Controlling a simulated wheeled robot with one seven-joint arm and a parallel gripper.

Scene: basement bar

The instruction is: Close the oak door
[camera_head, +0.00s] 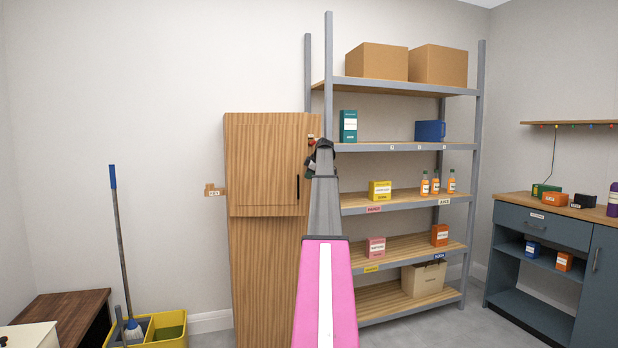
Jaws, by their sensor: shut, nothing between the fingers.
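The oak door (262,165) is the upper front of a tall, narrow oak cabinet (265,275) against the back wall. A dark vertical handle (298,188) is near the door's right edge. The door looks shut or nearly shut; I cannot tell whether a small gap is left. My gripper (311,142) is raised at the upper right edge of the cabinet, right of and above the handle. It is shut and empty. I cannot tell whether it touches the cabinet. My arm hides part of the cabinet's right side.
A grey metal shelf rack (400,147) with boxes and bottles stands close on the right. A yellow mop bucket (172,330) with a mop (120,240) is at the lower left, beside a dark wooden bench (70,312). A blue-grey counter (545,220) stands at far right.

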